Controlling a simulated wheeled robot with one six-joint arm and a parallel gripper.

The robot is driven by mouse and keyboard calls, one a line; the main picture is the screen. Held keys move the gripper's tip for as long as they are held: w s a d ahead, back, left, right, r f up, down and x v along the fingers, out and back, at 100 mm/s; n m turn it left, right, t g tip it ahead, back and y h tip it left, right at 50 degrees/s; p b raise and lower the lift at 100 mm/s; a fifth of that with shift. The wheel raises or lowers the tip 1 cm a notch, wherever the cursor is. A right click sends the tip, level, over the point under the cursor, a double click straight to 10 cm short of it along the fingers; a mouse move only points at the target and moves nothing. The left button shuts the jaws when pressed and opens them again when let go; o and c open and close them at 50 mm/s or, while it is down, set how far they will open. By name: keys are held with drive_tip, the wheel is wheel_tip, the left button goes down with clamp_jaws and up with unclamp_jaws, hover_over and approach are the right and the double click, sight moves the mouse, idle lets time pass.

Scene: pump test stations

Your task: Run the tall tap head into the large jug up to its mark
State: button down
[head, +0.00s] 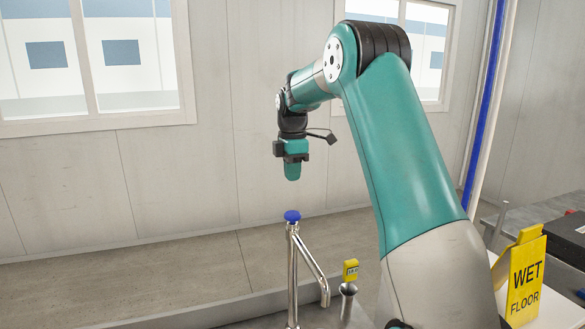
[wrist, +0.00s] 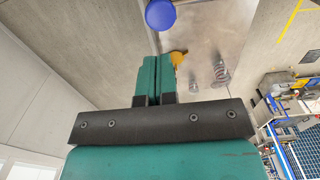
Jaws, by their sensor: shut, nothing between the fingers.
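The tall tap (head: 292,270) is a chrome post with a blue round head (head: 292,216) and a spout slanting down to the right. The blue head also shows at the top of the wrist view (wrist: 160,14). My gripper (head: 292,172) points down and hangs above the blue head, clearly apart from it. Its teal fingers are shut together and empty, as the wrist view (wrist: 158,66) shows. I cannot make out the large jug or its mark for sure. Small clear, shiny shapes (wrist: 220,73) stand on the metal surface in the wrist view; I cannot tell what they are.
A yellow wet floor sign (head: 524,278) stands at the right. My arm hides part of the bench. The air around my gripper is clear.

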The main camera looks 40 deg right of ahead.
drive_tip(key=shift+r, duration=1.4)
drive_tip(key=s+a+f+m+y+b, duration=0.1)
drive_tip(key=s+a+f+b, duration=0.15)
drive_tip(key=a, duration=0.55)
drive_tip(key=s+a+f+m+t+b, duration=0.1)
drive_tip(key=s+a, duration=0.3)
drive_tip(key=a, duration=0.4)
drive_tip(key=s+a+f+m+y+b, duration=0.1)
drive_tip(key=s+a, duration=0.2)
drive_tip(key=a, duration=0.5)
drive_tip(key=s+a+f+m+b, duration=0.1)
drive_tip(key=s+a+f, duration=0.1)
drive_tip(key=s+a, duration=0.2)
drive_tip(key=s+a+f+m+y, duration=0.1)
drive_tip(key=s+a, duration=0.3)
drive_tip(key=s, duration=0.5)
drive_tip(key=s+a+f+m+g+y+b, duration=0.1)
drive_tip(key=s+a+f, duration=0.3)
drive_tip(key=s+a, duration=0.1)
drive_tip(key=shift+s+b, duration=0.3)
drive_tip(key=shift+s, duration=0.35)
